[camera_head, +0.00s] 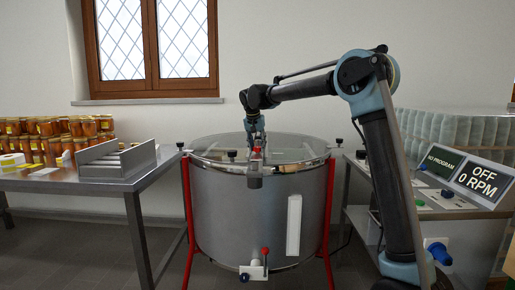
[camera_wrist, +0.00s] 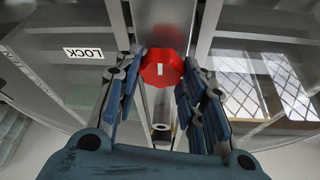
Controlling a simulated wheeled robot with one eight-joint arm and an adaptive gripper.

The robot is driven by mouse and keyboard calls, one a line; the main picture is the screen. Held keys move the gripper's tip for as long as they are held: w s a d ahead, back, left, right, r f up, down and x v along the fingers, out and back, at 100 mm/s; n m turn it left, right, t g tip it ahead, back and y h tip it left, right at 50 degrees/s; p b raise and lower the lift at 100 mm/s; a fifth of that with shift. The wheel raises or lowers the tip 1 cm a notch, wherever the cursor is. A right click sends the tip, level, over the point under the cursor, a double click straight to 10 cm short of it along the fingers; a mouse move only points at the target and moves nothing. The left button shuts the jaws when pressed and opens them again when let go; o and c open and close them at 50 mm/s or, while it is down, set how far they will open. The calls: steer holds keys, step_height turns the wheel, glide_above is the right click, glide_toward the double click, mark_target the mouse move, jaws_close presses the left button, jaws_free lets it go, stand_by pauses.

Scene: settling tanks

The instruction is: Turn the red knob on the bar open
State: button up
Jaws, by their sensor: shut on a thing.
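The red knob (camera_wrist: 162,67) sits on the metal bar (camera_wrist: 163,18) that crosses the top of the round steel tank. It has a scalloped rim and a short white mark, which looks upright in the wrist view. My gripper (camera_wrist: 163,76) is shut on the knob, with one blue-grey finger on each side. A label reading LOCK (camera_wrist: 83,53) lies on the clear lid to the left of the bar. In the head view, my gripper (camera_head: 256,138) reaches down at the bar, and the knob (camera_head: 257,150) shows only as a small red patch.
The steel tank (camera_head: 230,205) stands on red legs, with a red-ball tap lever (camera_head: 265,251) low at its front. A table with jars (camera_head: 55,127) is on the left. Control panels reading NO PROGRAM (camera_head: 443,162) and OFF 0 RPM (camera_head: 478,180) are on the right.

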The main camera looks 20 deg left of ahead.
stand_by(0.4)
steer(key=o, duration=1)
steer(key=shift+o, duration=0.2)
steer(key=shift+r, duration=0.15)
steer(key=v, duration=1.1)
steer(key=shift+s+r, duration=0.2)
steer(key=shift+r, duration=0.05)
